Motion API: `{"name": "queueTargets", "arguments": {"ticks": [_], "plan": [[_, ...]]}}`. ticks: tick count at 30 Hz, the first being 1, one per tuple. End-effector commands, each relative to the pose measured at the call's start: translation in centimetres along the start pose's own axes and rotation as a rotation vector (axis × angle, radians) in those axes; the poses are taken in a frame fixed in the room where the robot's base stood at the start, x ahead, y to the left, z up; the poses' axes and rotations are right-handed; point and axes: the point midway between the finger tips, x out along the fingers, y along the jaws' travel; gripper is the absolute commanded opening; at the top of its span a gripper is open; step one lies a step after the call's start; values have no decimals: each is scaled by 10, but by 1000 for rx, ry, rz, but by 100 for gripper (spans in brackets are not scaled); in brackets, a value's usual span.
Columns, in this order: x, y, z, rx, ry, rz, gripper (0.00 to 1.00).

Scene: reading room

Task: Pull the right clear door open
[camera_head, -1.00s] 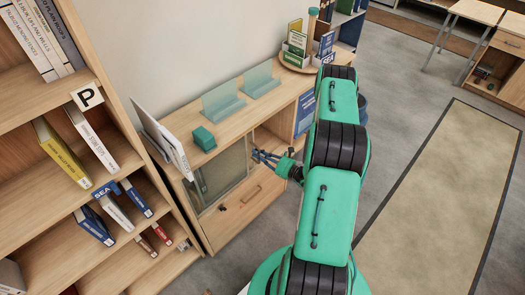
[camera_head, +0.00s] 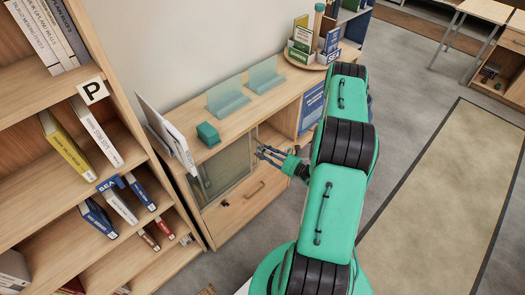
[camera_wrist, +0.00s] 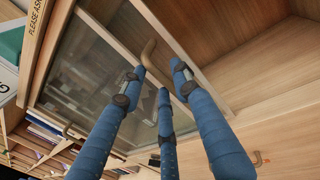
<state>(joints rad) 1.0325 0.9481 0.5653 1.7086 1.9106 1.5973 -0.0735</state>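The low cabinet (camera_head: 228,215) has a clear sliding door (camera_head: 228,168) over the left part of its upper bay; the right part shows an open compartment. In the wrist view the clear pane (camera_wrist: 85,70) fills the left, and a curved tan handle (camera_wrist: 149,48) stands at its right edge. My three-fingered blue gripper (camera_head: 264,152) is at that edge. In the wrist view its fingertips (camera_wrist: 160,75) stand apart, on either side of the handle. Contact with the handle cannot be made out. Which pane is the right one is hard to tell.
A tall bookshelf (camera_head: 100,150) stands close at the left. On the cabinet top are a teal box (camera_head: 207,134), clear stands (camera_head: 227,98) and a round tray with booklets (camera_head: 309,62). A drawer with a handle (camera_head: 254,190) lies below the door.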

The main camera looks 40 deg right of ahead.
Motion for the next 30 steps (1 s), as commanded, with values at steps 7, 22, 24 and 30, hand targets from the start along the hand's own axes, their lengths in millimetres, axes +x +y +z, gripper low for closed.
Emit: {"name": "queueTargets", "arguments": {"ticks": [7,22,24,30], "plan": [[-32,-1,0,1,0,-4,31],[-95,0,0,1,0,-2,31],[-100,-1,0,1,0,-3,31],[-106,0,0,0,0,-1,31]]}}
